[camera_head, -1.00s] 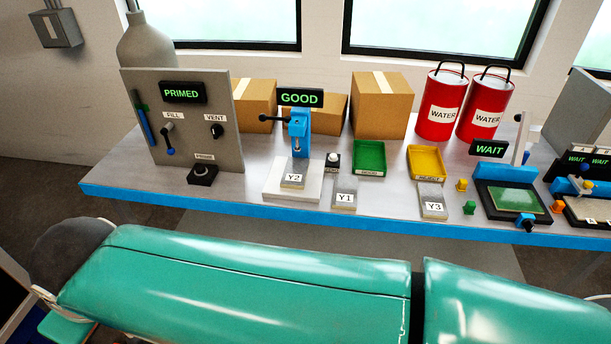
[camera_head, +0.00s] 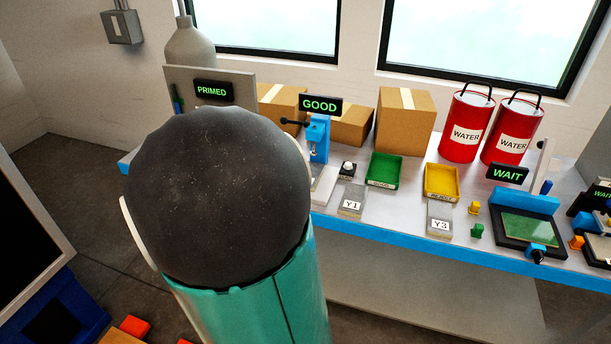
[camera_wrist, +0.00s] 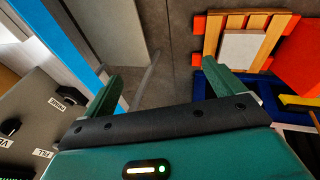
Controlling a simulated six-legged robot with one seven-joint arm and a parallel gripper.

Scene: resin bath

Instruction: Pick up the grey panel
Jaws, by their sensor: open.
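A flat pale grey panel (camera_wrist: 242,50) lies on a slatted wooden pallet (camera_wrist: 209,50) with orange corners, at the upper right of the wrist view. I take it for the grey panel. My gripper (camera_wrist: 170,88) shows in the wrist view with its two green fingers wide apart and nothing between them. The panel is beyond the right finger, apart from it. In the head view my arm hides the gripper, and the panel is not visible. Grey labelled blocks Y1 (camera_head: 352,200) and Y3 (camera_head: 440,219) lie on the bench.
The bench (camera_head: 400,238) with a blue edge carries a GOOD press (camera_head: 318,135), a green tray (camera_head: 384,170), a yellow tray (camera_head: 441,182) and red WATER canisters (camera_head: 466,127). A blue frame (camera_wrist: 212,95) lies near the right finger. Open floor (camera_head: 75,170) shows at left.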

